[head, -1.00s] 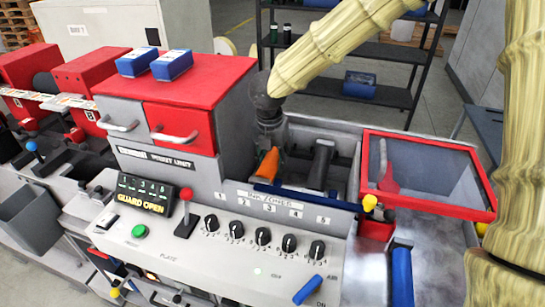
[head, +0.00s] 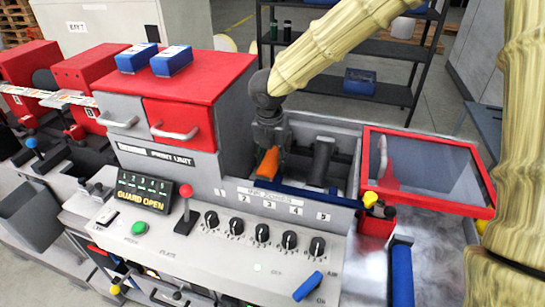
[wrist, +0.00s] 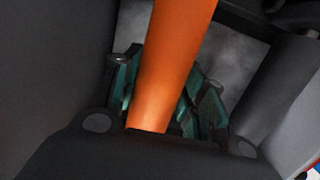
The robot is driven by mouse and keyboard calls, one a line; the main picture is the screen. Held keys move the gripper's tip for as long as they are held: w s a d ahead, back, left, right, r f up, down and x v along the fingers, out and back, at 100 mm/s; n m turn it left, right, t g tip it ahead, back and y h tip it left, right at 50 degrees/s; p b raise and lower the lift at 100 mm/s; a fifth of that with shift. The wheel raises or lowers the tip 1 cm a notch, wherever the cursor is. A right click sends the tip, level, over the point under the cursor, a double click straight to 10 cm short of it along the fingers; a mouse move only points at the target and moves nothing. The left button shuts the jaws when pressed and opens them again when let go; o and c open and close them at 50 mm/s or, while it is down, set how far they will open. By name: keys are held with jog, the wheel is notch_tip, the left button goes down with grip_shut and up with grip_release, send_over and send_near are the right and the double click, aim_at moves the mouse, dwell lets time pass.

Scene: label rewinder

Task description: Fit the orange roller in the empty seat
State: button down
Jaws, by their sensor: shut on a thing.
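The orange roller (head: 268,163) is inside the open print unit bay, at its left end, below my gripper (head: 268,143). In the wrist view the orange roller (wrist: 172,65) runs lengthwise between my gripper's fingers (wrist: 158,95), which are shut on it. A dark grey roller (head: 321,160) stands in the bay to the right, apart from the orange one; a dark cylinder also shows at the right of the wrist view (wrist: 275,90). The seat under the orange roller is hidden, so I cannot tell whether the roller touches it.
The bay's blue front bar (head: 300,193) runs along its near edge. The red-framed guard (head: 428,172) stands open at the right. The red-topped housing (head: 205,80) rises close on the left. The control panel with a red-knobbed lever (head: 186,192) lies in front.

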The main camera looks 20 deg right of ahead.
jog(key=c, duration=0.8)
grip_release()
jog(key=shift+o, duration=0.2)
